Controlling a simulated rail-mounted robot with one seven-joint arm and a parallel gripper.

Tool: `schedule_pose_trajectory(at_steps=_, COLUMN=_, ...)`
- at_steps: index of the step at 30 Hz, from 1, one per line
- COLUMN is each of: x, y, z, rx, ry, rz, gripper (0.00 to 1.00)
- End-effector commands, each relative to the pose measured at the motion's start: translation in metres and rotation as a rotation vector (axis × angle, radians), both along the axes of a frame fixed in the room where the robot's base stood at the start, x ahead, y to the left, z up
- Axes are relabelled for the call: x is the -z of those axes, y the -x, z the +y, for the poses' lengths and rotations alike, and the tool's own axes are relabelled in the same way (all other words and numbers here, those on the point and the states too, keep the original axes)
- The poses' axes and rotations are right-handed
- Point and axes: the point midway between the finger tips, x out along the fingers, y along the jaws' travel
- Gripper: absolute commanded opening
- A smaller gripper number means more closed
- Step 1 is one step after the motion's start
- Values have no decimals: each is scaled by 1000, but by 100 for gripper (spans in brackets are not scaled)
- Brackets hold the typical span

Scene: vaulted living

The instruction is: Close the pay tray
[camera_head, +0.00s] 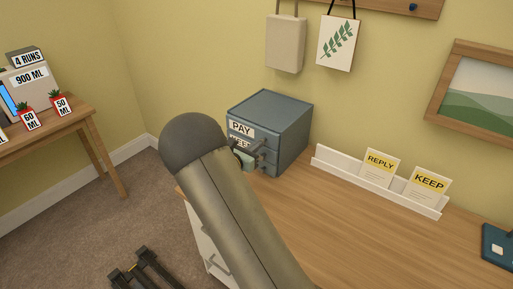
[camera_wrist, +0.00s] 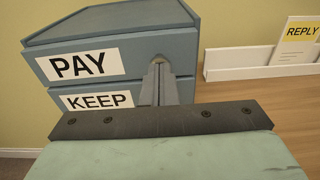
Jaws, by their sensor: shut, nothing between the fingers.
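The pay tray (camera_head: 240,128) is the upper drawer of a blue-grey cabinet on the desk, with a white PAY label. Its front (camera_wrist: 132,65) fills the upper left of the wrist view and looks close to the cabinet face; I cannot tell if a small gap remains. My gripper (camera_wrist: 159,75) is shut and empty, its fingertips at the right part of the PAY front, by a small pale notch or pull. Contact is unclear. In the head view my arm partly covers the gripper (camera_head: 261,151) and the lower fronts.
The KEEP drawer (camera_wrist: 98,101) lies directly below. A white letter rack (camera_head: 375,185) with REPLY and KEEP cards stands to the right on the wooden desk (camera_head: 330,225). Bags (camera_head: 286,43) hang on the wall above. Open desk surface lies in front of the rack.

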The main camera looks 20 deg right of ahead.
Motion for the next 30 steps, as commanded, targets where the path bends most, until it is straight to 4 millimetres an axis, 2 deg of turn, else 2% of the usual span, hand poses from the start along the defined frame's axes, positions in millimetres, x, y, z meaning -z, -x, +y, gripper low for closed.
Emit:
schedule_pose_trajectory(at_steps=5, x=-6, y=-3, z=-5, rx=1, ry=7, rz=-9, gripper=0)
schedule_pose_trajectory(at_steps=10, x=-8, y=6, z=7, rx=3, ry=7, rz=-10, gripper=0)
schedule_pose_trajectory(at_steps=24, x=-9, y=62, z=93, rx=6, ry=2, rz=-4, gripper=0)
schedule_pose_trajectory(at_steps=30, x=-11, y=74, z=112, rx=8, ry=1, rz=-4, gripper=0)
